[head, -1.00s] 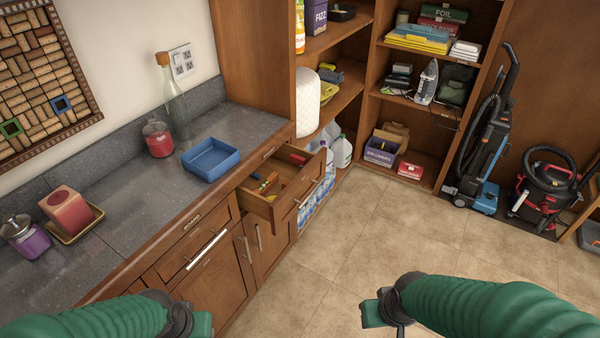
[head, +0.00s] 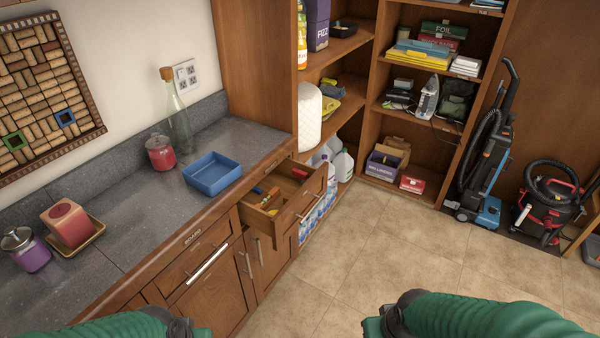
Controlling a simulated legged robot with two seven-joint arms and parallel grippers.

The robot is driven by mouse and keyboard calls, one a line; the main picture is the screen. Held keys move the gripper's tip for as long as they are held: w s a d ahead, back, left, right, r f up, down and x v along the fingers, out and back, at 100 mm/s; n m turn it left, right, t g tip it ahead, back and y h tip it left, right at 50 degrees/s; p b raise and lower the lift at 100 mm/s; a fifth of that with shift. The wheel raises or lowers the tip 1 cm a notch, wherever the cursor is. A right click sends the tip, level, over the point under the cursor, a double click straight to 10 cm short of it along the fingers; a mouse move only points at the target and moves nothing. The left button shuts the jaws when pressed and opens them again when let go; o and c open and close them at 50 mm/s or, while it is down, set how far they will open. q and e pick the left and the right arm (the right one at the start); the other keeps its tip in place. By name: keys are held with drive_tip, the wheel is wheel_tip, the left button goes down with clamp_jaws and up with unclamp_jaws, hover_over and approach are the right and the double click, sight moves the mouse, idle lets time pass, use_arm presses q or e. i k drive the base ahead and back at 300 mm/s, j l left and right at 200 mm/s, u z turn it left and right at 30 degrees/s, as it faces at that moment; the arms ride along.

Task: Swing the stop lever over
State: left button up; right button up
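I cannot make out a stop lever for certain anywhere in the head view. My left gripper (head: 203,331) is at the bottom edge, left of centre, in front of the lower cabinets and mostly cut off. My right gripper (head: 374,327) is at the bottom edge, right of centre, over the tiled floor. Neither is seen touching anything, and their fingers are too cut off to show open or shut. A pack of bottled water (head: 309,222) stands low behind the open drawer (head: 300,206), partly hidden by it.
The grey counter (head: 150,200) holds a blue tray (head: 212,178), a red jar (head: 160,154), a glass bottle (head: 178,120) and a red candle (head: 70,222). Shelves (head: 415,115) stand behind. An upright vacuum (head: 487,165) and a canister vacuum (head: 550,207) stand at right. The middle floor is clear.

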sight(298, 172)
drive_tip(key=i+l+u, duration=0.45)
drive_tip(key=i+l, duration=0.2)
drive_tip(key=i+l+u, duration=0.25)
drive_tip(key=i+l, duration=0.15)
drive_tip(key=i+l+u, duration=0.2)
drive_tip(key=l, duration=0.25)
drive_tip(key=i+l+u, duration=0.25)
drive_tip(key=l, duration=0.3)
drive_tip(key=i, duration=0.05)
